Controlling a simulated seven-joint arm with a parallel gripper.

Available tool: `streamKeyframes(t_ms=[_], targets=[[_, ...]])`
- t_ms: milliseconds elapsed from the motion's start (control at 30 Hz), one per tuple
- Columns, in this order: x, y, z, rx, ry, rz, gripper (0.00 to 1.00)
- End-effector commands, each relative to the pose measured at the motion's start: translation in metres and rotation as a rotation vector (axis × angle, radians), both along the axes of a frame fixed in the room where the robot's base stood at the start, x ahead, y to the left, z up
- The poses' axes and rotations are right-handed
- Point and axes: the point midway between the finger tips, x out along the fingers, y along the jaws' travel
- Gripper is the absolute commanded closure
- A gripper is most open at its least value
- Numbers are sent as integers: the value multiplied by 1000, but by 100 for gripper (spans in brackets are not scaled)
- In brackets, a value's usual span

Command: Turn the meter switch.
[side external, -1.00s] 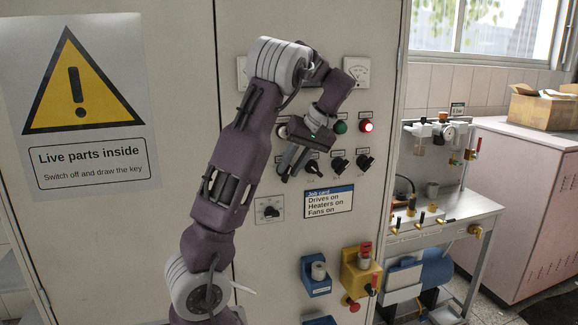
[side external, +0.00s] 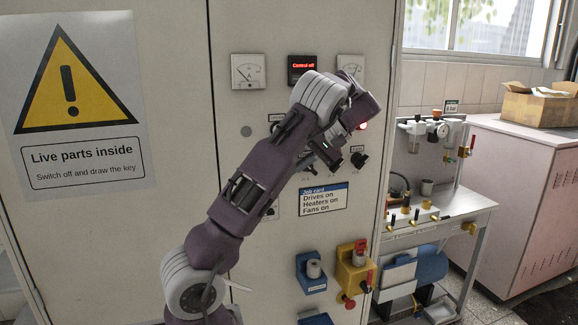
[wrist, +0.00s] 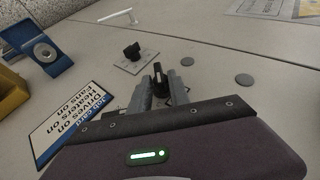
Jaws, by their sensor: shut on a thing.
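The cabinet front carries a square plate with a black rotary switch (wrist: 132,53), which looks like the meter switch. In the side view it is mostly behind my arm. My gripper (wrist: 157,88) is at a different black knob (wrist: 158,74) with a white line, beside the job card. Its fingers are shut on this knob. In the side view my gripper (side external: 316,158) is at the left end of the knob row, partly hidden by my wrist. Two dial meters show, the left one (side external: 248,71) fully and the right one (side external: 350,67) partly.
The job card (side external: 322,199) lies below the knobs. A red display (side external: 302,69) reads "Control off". Another black knob (side external: 359,160) is to the right. A blue holder (side external: 312,273) and a yellow holder (side external: 357,271) stick out below. A cluttered bench (side external: 440,215) stands at right.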

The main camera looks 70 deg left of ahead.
Motion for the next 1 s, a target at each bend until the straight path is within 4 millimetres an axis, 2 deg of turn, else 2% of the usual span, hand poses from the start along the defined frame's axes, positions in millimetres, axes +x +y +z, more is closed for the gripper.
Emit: streamKeyframes(t_ms=[233, 267, 300, 533, 633, 1000], targets=[[0, -1, -1, -4, 1, 2, 100], [0, -1, -1, -4, 1, 2, 73], [0, -1, -1, -4, 0, 1, 67], [0, 0, 0, -2, -14, 1, 67], [-3, -1, 2, -4, -92, 2, 67], [-20, -1, 9, -2, -716, 7, 67]])
